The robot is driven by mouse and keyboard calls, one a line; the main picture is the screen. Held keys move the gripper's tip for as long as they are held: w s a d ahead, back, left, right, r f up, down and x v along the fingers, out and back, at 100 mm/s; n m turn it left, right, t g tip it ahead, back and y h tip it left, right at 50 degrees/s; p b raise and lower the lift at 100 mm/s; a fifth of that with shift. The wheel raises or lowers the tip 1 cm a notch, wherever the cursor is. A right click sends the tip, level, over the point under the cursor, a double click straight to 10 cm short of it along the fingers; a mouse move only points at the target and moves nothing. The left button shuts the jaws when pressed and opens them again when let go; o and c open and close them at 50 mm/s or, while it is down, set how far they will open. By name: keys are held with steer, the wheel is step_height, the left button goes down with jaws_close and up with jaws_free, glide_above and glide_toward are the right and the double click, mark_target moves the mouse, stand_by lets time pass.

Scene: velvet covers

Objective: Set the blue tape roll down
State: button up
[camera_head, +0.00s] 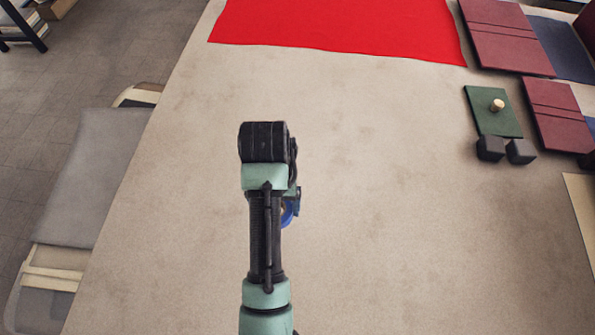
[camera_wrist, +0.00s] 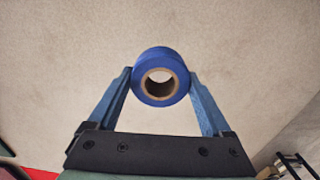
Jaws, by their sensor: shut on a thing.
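The blue tape roll (camera_wrist: 160,56) has a tan cardboard core and sits between the two blue fingers of my gripper (camera_wrist: 160,80) in the wrist view. My gripper is shut on it, one finger touching each side. The roll's open core faces the camera, with the pale tabletop (camera_wrist: 60,60) behind it. In the head view only a sliver of the roll (camera_head: 287,214) shows, as my arm hides most of it and the fingers. I cannot tell whether the roll touches the table.
A red cloth (camera_head: 340,22) lies at the table's far side. Maroon books (camera_head: 505,35), a green book (camera_head: 492,111) with a small brass piece (camera_head: 497,105), and dark blocks (camera_head: 491,149) are at the right. A grey-seated chair (camera_head: 85,170) stands at the left. The table's middle is bare.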

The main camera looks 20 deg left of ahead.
steer(key=f, duration=0.4)
steer(key=shift+s+f+p, duration=0.3)
steer(key=shift+s, duration=0.1)
steer(key=shift+w+f, duration=0.15)
steer(key=shift+f, duration=2.25)
steer(key=shift+f, duration=0.1)
steer(key=o, duration=1.2)
steer(key=shift+c, duration=0.2)
step_height(320, 180, up, 11)
steer(key=shift+r+p, duration=0.65)
steer(key=shift+r, duration=0.05)
